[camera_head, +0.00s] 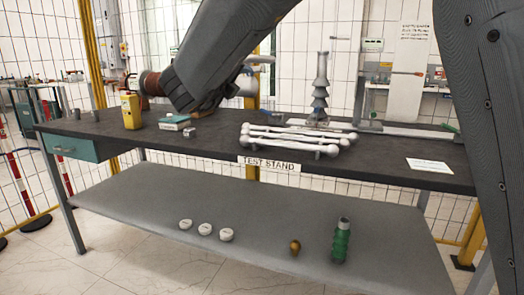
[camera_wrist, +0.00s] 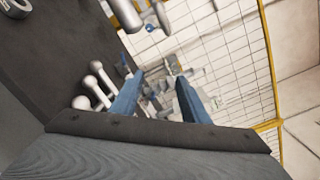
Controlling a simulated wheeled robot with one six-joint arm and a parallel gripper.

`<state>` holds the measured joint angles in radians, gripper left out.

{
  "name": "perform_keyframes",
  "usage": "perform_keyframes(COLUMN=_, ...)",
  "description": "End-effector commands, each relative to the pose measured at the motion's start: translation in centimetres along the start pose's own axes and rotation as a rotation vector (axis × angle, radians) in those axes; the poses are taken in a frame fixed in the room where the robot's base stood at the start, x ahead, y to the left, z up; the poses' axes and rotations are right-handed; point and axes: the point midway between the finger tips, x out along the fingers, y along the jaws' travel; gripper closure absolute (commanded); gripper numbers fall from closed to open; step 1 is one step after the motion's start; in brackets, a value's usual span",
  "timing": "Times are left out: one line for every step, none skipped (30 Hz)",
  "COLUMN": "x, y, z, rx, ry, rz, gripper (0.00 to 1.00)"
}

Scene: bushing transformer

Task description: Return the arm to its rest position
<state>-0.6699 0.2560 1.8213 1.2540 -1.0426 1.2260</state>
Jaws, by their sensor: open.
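My arm reaches in from the top of the head view and hangs over the dark table (camera_head: 225,145) labelled TEST STAND. My gripper shows in the wrist view (camera_wrist: 160,78) as two blue fingers spread apart with nothing held between them. Its fingers point past the table edge toward the white grid fence. In the head view the fingers are hidden or cannot be made out behind my arm. White rods with rounded ends (camera_wrist: 97,82) appear left of the fingers in the wrist view.
A grey ribbed bushing (camera_head: 320,90) stands upright behind white rods (camera_head: 290,140). A yellow device (camera_head: 131,110) and a teal-and-white box (camera_head: 174,122) sit at the left. The lower shelf (camera_head: 130,190) holds white discs (camera_head: 205,229), a brownish knob (camera_head: 295,247) and a green cylinder (camera_head: 341,242).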

Motion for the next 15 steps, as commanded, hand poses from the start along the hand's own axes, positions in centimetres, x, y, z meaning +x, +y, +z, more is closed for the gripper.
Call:
perform_keyframes(x=0.0, y=0.0, z=0.0, rx=0.0, ry=0.0, rz=0.0, gripper=0.59)
perform_keyframes(x=0.0, y=0.0, z=0.0, rx=0.0, ry=0.0, rz=0.0, gripper=0.59)
perform_keyframes(x=0.0, y=0.1, z=0.0, rx=-0.011, ry=-0.006, rz=0.007, gripper=0.59)
perform_keyframes(x=0.1, y=0.1, z=0.0, rx=-0.023, ry=-0.013, rz=0.015, gripper=0.59)
perform_keyframes(x=0.1, y=0.2, z=0.0, rx=-0.034, ry=-0.019, rz=0.022, gripper=0.59)
perform_keyframes(x=0.1, y=0.3, z=0.0, rx=-0.048, ry=-0.028, rz=0.031, gripper=0.59)
perform_keyframes(x=0.1, y=0.4, z=0.0, rx=-0.059, ry=-0.035, rz=0.038, gripper=0.59)
perform_keyframes(x=0.1, y=0.5, z=0.0, rx=-0.072, ry=-0.042, rz=0.046, gripper=0.59)
perform_keyframes(x=0.0, y=0.6, z=0.1, rx=-0.088, ry=-0.053, rz=0.057, gripper=0.59)
perform_keyframes(x=0.0, y=0.7, z=0.1, rx=-0.101, ry=-0.061, rz=0.064, gripper=0.59)
perform_keyframes(x=0.0, y=0.8, z=0.1, rx=-0.114, ry=-0.069, rz=0.072, gripper=0.59)
perform_keyframes(x=-0.1, y=1.0, z=0.1, rx=-0.137, ry=-0.081, rz=0.086, gripper=0.59)
perform_keyframes(x=-0.1, y=1.2, z=0.1, rx=-0.153, ry=-0.091, rz=0.096, gripper=0.59)
perform_keyframes(x=-0.1, y=1.3, z=0.1, rx=-0.17, ry=-0.101, rz=0.106, gripper=0.59)
perform_keyframes(x=-0.2, y=1.5, z=0.0, rx=-0.196, ry=-0.116, rz=0.122, gripper=0.59)
